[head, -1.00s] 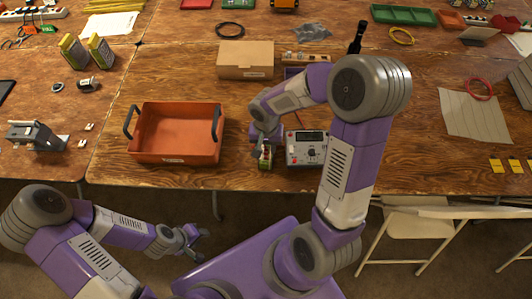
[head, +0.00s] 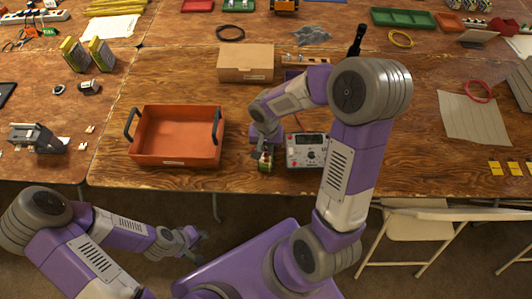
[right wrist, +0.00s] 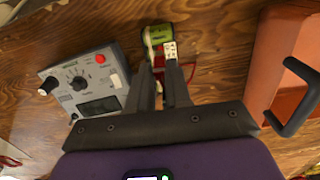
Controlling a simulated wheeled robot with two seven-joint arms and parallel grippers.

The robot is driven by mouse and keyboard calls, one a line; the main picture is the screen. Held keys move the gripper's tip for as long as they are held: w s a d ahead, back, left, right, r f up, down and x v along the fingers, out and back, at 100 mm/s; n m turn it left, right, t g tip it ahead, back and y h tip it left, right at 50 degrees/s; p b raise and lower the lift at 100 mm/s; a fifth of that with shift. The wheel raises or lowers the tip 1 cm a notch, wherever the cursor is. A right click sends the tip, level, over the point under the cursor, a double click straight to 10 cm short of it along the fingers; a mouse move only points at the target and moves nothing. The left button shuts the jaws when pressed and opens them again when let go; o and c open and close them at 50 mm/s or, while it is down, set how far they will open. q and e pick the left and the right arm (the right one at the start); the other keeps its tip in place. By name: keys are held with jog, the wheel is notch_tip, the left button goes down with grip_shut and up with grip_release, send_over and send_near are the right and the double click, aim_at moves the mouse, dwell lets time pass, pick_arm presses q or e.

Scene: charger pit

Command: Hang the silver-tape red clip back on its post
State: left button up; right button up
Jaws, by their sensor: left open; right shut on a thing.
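My right gripper (right wrist: 166,72) is shut on a small red part, seen between its fingertips in the right wrist view; this looks like the red clip, but no silver tape on it can be made out for certain. A dark battery with a green-yellow label (right wrist: 157,35) lies just beyond the fingertips. A pale dotted piece (right wrist: 170,50) sits at its near edge; whether it is touching the clip I cannot tell. A red wire (right wrist: 191,71) shows beside the fingers. In the head view the right gripper (head: 266,145) is over the battery (head: 265,162). My left gripper (head: 196,243) is open and empty, off the table's front edge.
A grey charger box with a dial and red button (right wrist: 85,82) stands beside the gripper; it also shows in the head view (head: 307,149). An orange tray with dark handles (head: 178,160) is to the left. A cardboard box (head: 245,76) stands behind.

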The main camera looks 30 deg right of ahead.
aim_at(266, 150)
jog(key=shift+r+p, duration=0.8)
jog(key=shift+r, duration=0.6)
jog(key=shift+r+p, duration=0.35)
jog(key=shift+r, duration=0.1)
notch_tip(266, 150, up, 5)
jog(key=p, duration=0.3)
jog(key=shift+p, duration=0.3)
jog(key=w+d+p, duration=0.2)
jog(key=w+d, duration=0.1)
jog(key=d, duration=0.8)
jog(key=shift+d+f, duration=0.35)
jog(key=shift+f, duration=0.1)
jog(key=shift+f, duration=0.15)
